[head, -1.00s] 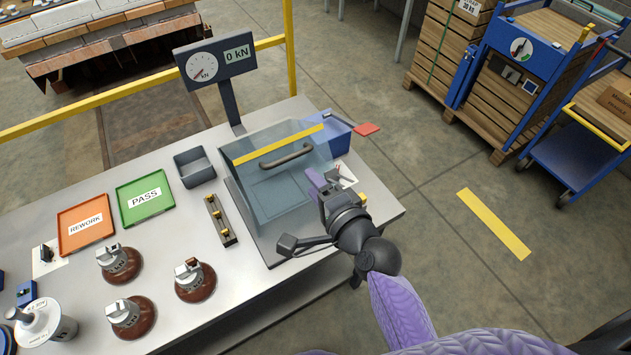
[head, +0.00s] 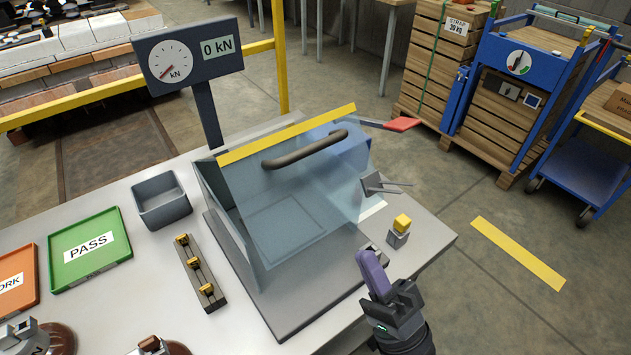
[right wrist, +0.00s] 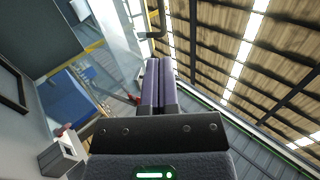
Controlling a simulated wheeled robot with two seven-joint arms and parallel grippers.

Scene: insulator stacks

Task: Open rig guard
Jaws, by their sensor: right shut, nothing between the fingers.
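The rig guard (head: 300,190) is a clear bluish cover with a yellow strip (head: 285,135) along its top edge and a dark bar handle (head: 305,150). It stands over the grey rig base (head: 300,315) and looks down, with the bed visible through it. My right gripper (head: 370,262) has purple fingers, shut and empty, in front of the guard's lower right side and apart from the handle. In the right wrist view the shut fingers (right wrist: 158,68) point up the picture, with a dark bar, likely the handle (right wrist: 150,36), beyond their tips.
A gauge display (head: 190,62) reading 0 kN stands behind the guard. A yellow-topped button block (head: 400,230) is close to my right gripper. A red-ended lever (head: 402,124) sticks out behind. A grey bin (head: 160,200) and a brass-fitted rack (head: 200,272) stand left.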

